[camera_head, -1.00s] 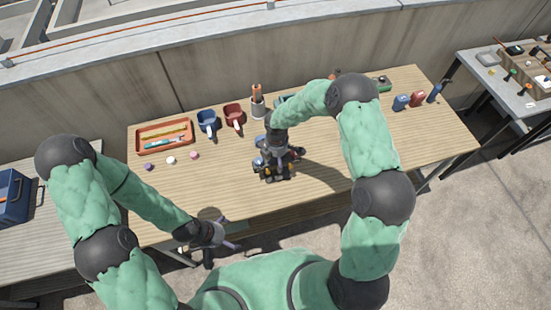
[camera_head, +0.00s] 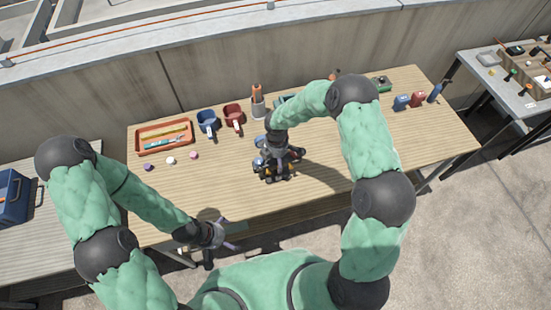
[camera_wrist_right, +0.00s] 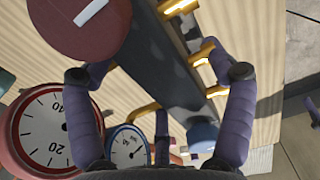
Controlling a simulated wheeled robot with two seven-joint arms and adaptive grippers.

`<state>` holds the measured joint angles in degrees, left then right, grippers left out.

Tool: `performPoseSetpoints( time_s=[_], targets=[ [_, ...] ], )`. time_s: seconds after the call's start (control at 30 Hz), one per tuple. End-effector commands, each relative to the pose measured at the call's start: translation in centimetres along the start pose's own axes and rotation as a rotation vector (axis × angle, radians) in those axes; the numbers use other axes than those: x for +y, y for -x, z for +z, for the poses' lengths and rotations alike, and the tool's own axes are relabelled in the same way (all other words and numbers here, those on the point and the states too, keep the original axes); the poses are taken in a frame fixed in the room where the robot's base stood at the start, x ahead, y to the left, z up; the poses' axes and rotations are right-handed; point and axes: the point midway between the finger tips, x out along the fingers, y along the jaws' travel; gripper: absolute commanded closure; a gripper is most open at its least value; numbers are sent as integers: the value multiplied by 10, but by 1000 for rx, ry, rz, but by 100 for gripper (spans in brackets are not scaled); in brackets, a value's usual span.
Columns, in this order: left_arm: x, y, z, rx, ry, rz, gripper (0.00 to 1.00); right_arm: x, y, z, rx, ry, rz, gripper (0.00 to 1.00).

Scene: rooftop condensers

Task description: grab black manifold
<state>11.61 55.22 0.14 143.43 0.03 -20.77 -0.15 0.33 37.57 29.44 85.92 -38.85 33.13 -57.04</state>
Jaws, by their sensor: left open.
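The black manifold (camera_head: 270,176) rests on the wooden table, partly hidden under my right gripper (camera_head: 281,158) in the head view. In the right wrist view the manifold (camera_wrist_right: 165,75) is a dark bar with brass fittings, a dark red round knob, a red-rimmed gauge and a blue-rimmed gauge. My right gripper (camera_wrist_right: 160,62) is open, its purple fingers on either side of the bar. The right finger is close to a brass fitting; I cannot tell if it touches. My left gripper (camera_head: 224,226) is open and empty by the table's front edge.
Small caps lie before the tray. Blue and red items (camera_head: 401,103) stand at the right. The table's front right is clear.

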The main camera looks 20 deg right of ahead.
Motion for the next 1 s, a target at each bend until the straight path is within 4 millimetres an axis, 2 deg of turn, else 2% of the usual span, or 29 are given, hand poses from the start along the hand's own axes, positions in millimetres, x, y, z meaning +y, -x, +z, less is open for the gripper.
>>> performPoseSetpoints(
  time_s=[0.03,0.27,0.67,0.93,1.0],
  targets=[
    [0,0,0,0,0,0,0,0,0,0,0,0,0,35],
    [0,0,0,0,0,0,0,0,0,0,0,0,0,100],
    [2,5,0,0,0,0,0,2,7,0,0,-1,4,100],
    [3,9,0,0,0,0,0,2,42,-1,0,0,8,100],
    [3,9,0,0,0,0,0,-3,52,-10,0,3,8,100]
  ],
)
